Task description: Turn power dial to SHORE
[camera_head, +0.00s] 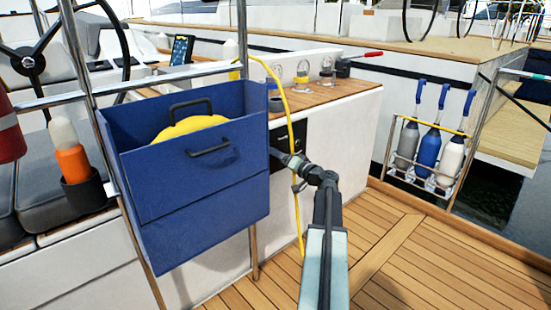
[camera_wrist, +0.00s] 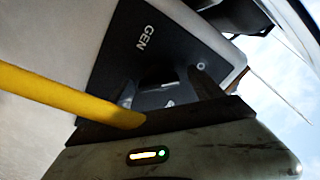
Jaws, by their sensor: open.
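The power panel (camera_wrist: 150,40) is a dark plate with the white word GEN and a small round white mark in the wrist view. In the head view the dark panel (camera_head: 291,136) shows on the white cockpit side, partly behind the blue bin. The dial is hard to make out, dark against the dark panel between my fingers. I cannot read SHORE or tell the dial's setting. My gripper (camera_wrist: 168,88) is open close in front of the panel, its fingers apart around the dial area.
A yellow hose or cord (camera_head: 291,130) hangs beside my gripper and crosses the wrist view as a yellow band (camera_wrist: 70,105). The blue bin (camera_head: 200,190) stands close left of my arm. The teak deck (camera_head: 410,255) at right is clear. A fender rack (camera_head: 425,150) stands beyond.

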